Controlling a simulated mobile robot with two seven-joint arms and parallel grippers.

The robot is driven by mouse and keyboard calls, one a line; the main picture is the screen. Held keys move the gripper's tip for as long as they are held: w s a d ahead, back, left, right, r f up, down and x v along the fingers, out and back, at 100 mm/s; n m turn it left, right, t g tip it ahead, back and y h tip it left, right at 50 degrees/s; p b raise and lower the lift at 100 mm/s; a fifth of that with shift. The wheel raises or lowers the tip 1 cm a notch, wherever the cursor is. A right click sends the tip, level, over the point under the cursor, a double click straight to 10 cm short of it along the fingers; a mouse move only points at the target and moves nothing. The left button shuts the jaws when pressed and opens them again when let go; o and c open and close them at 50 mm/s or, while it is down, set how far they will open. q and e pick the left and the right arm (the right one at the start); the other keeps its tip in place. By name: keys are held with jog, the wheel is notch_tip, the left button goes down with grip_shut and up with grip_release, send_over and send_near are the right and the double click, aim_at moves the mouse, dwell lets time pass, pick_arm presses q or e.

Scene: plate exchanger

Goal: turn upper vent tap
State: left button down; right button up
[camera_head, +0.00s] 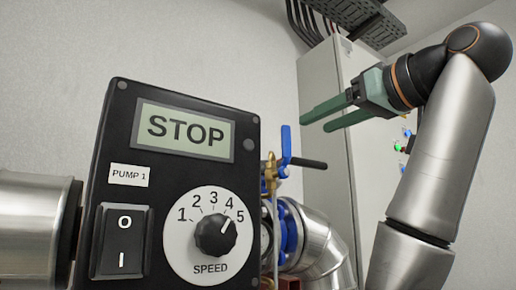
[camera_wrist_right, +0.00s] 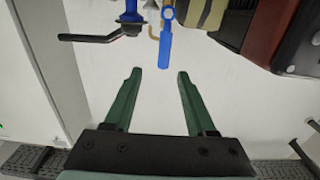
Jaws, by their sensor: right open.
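The vent tap shows in the head view as an upright blue lever (camera_head: 286,145) on a brass body (camera_head: 270,172), right of the pump control box. My right gripper (camera_head: 312,122) is open and empty, with its green fingers pointing left, near the upper end of the blue lever. In the right wrist view the blue lever (camera_wrist_right: 165,48) lies just beyond the fingertips (camera_wrist_right: 159,72), in line with the gap between them and not between the fingers. The tap's lower body is partly hidden behind the control box. My left gripper is not in view.
A black lever (camera_head: 308,163) juts right beside the blue one; it also shows in the right wrist view (camera_wrist_right: 90,38). The black control box (camera_head: 112,190) reads STOP. Steel piping (camera_head: 318,238) lies below. A grey cabinet (camera_head: 322,80) stands behind my gripper.

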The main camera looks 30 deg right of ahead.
aim_at(286, 151)
jog(key=w+p, duration=0.2)
jog(key=w, duration=0.2)
jog(key=w+a+p, duration=0.1)
jog(key=w+p, duration=0.1)
jog(key=w, duration=0.2)
jog(key=w+p, duration=0.2)
jog(key=w, duration=0.2)
jog(key=shift+w+a+r, duration=0.1)
jog(key=shift+w+a, duration=0.15)
jog(key=shift+a, duration=0.05)
grip_shut()
dwell(1.1)
